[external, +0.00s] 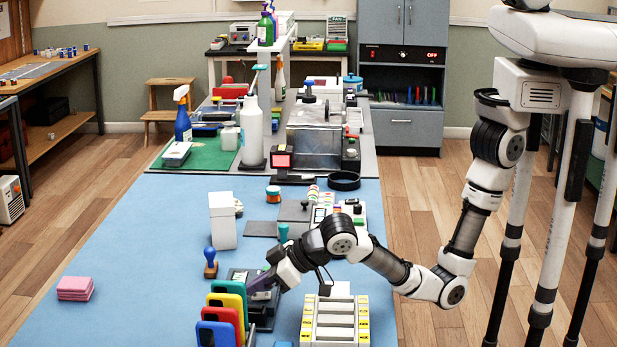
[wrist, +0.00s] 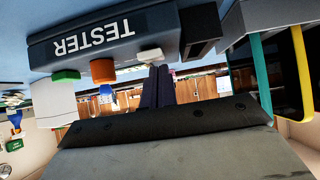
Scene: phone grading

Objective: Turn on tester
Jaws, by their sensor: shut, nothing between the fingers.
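The tester (wrist: 75,42) is a dark box that shows upside down in the wrist view, with white TESTER lettering. A green button (wrist: 65,76), an orange-red knob (wrist: 103,70) and a small pale button (wrist: 149,55) sit along its edge. In the external view the dark tester (external: 237,273) is partly hidden by the upright phones and my arm. My gripper (external: 254,288) is low over the tester, with dark fingers together and empty. The fingers (wrist: 157,86) show close to the pale button in the wrist view; I cannot tell if they touch it.
Upright coloured phones (external: 229,300) stand close in front of my gripper. A white and yellow slotted rack (external: 335,320) stands to the right. A blue-handled stamp (external: 210,262) and a white box (external: 222,220) stand behind. The blue mat (external: 140,235) is mostly clear at left, except pink pads (external: 75,288).

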